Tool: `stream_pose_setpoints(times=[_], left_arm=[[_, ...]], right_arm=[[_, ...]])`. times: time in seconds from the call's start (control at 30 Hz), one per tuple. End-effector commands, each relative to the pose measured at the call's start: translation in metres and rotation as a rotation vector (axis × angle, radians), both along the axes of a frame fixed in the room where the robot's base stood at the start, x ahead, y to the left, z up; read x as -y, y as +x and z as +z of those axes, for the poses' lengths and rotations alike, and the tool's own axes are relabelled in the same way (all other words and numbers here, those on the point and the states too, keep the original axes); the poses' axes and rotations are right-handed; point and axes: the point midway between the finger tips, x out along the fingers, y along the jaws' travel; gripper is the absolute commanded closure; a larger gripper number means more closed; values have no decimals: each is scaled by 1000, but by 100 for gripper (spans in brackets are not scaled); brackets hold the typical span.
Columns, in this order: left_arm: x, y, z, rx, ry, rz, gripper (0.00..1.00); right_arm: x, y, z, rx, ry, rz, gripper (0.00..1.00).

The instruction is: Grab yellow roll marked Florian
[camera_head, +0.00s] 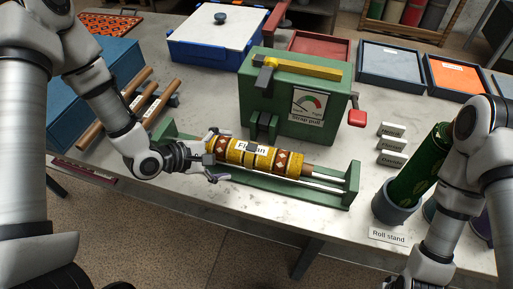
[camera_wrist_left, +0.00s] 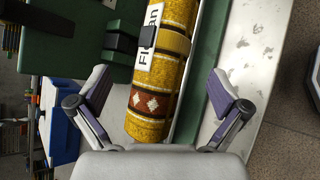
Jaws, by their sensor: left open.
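The yellow patterned roll marked Florian (camera_head: 232,152) lies in the green cradle (camera_head: 330,190) in front of the green strap pull machine (camera_head: 270,105). It has red-brown bands with white diamonds and a white name label, and a dark strap piece lies over its middle. In the left wrist view the roll (camera_wrist_left: 148,112) runs between the spread fingers. My left gripper (camera_head: 213,168) is open at the roll's left end, with fingers on either side of it; contact cannot be told. My right arm shows at the right, but its gripper is out of view.
A green roll (camera_head: 419,168) stands tilted in the roll stand (camera_head: 396,207) at the right. Wooden-handled tools (camera_head: 125,108) lie left of the cradle. A blue bin (camera_head: 218,35) and trays (camera_head: 392,62) are at the back. The table's front edge is close to the cradle.

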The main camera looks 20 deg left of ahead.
Motion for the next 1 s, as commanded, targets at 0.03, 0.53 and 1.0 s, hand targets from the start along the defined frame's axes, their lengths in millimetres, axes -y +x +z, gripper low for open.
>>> stream_pose_setpoints(times=[0.03,0.53,1.0], left_arm=[[4,3,-3,1,5,-4,0],[41,42,-44,-1,5,-5,0],[41,42,-46,-5,5,-3,82]], right_arm=[[0,0,1,-1,0,0,60],[0,0,19,0,0,0,60],[0,0,17,0,0,0,60]])
